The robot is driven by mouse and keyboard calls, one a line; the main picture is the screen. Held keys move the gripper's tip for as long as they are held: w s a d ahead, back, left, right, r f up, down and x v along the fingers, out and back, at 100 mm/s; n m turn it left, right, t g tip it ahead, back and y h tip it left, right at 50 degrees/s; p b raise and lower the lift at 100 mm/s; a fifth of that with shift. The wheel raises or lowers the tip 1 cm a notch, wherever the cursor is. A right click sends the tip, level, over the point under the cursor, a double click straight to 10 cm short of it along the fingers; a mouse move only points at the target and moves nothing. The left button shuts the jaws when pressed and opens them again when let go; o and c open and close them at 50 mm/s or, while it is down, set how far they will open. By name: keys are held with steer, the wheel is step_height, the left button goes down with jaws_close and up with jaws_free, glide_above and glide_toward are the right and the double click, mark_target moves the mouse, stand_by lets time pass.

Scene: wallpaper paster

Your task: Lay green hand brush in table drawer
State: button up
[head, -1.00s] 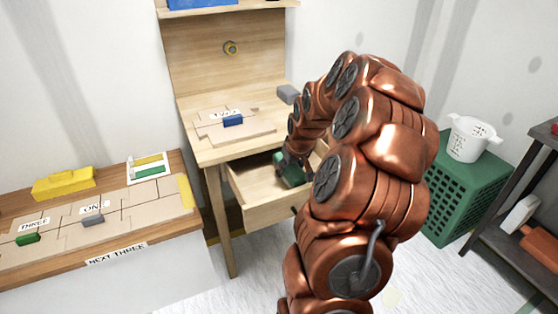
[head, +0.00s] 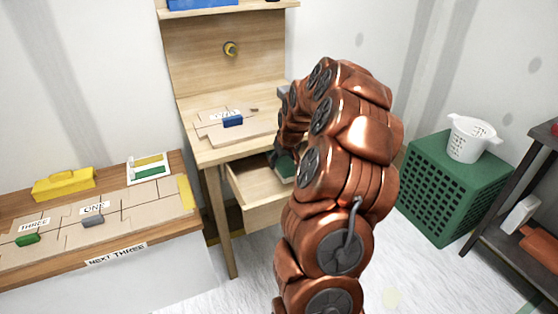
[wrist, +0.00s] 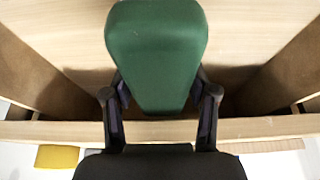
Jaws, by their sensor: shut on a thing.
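The green hand brush (wrist: 156,50) is between the fingers of my gripper (wrist: 160,88), which is shut on it. In the wrist view its broad rounded green end points away from my wrist, over the drawer floor. I cannot tell whether it touches the floor. In the head view only a small green part of the brush (head: 285,165) shows beside my arm, inside the drawer area. The wooden table drawer (head: 250,181) is pulled open under the table top (head: 205,151). My arm hides its right part and most of the gripper.
A blue-handled thing (head: 233,121) lies on boards on the table. A bench (head: 110,253) on the left holds a yellow box (head: 64,183) and small coloured brushes. A green crate (head: 450,190) with a white basket (head: 472,139) stands right, beside a dark shelf (head: 500,215).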

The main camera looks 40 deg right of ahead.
steer(key=shift+w+d, duration=0.2)
steer(key=shift+w, duration=0.35)
steer(key=shift+w+d, duration=0.15)
steer(key=shift+w, duration=0.35)
steer(key=shift+f, duration=0.6)
steer(key=shift+f, duration=0.2)
steer(key=o, duration=1.2)
steer(key=shift+r, duration=0.1)
